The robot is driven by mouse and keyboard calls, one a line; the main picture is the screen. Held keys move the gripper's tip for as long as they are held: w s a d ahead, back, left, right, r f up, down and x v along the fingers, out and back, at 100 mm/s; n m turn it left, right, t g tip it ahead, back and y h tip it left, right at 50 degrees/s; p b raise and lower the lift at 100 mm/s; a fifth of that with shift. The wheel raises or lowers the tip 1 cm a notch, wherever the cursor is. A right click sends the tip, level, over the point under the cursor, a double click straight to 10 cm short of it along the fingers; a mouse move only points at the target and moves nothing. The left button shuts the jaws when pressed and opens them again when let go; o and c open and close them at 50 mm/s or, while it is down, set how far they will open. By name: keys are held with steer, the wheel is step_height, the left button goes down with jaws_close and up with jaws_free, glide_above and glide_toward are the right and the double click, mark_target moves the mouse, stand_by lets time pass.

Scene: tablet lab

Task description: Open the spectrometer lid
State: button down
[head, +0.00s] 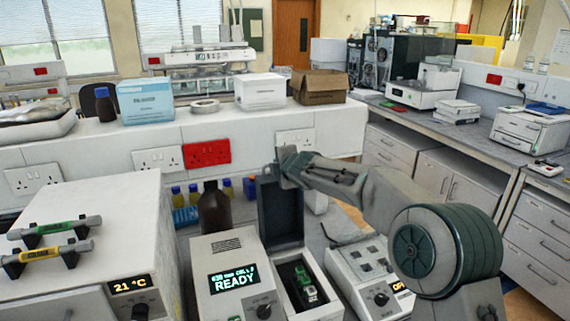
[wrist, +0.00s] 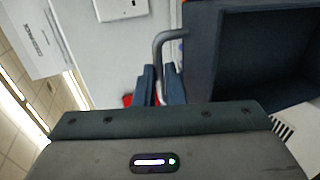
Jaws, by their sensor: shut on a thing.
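The spectrometer (head: 222,297) is a white instrument whose screen reads READY. Its dark lid (head: 281,213) stands raised, about upright, at the back of an open compartment. Inside the compartment is a small holder (head: 304,286) with green and white parts. In the wrist view the lid (wrist: 262,55) shows its hollow inner face at right, with a grey bent handle (wrist: 160,45) at its left edge. My gripper (wrist: 160,85) has its two fingers closed about this handle. In the head view my gripper (head: 291,170) is at the lid's top and partly hides it.
A white box reading 21 °C (head: 85,260) stands at left with green and yellow handles. A brown bottle (head: 214,210) and small bottles stand behind the spectrometer. Another instrument (head: 365,275) is close on its right. Red and white sockets (head: 207,153) line the bench upstand.

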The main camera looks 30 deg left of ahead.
steer(key=shift+a+r, duration=0.25)
steer(key=shift+r, duration=1)
steer(key=c, duration=1.6)
jaws_free()
steer(key=shift+a+f, duration=0.1)
steer(key=shift+o, duration=0.3)
steer(key=shift+w+a+f, duration=0.15)
steer(key=shift+w+f, duration=0.05)
steer(key=shift+f, duration=0.1)
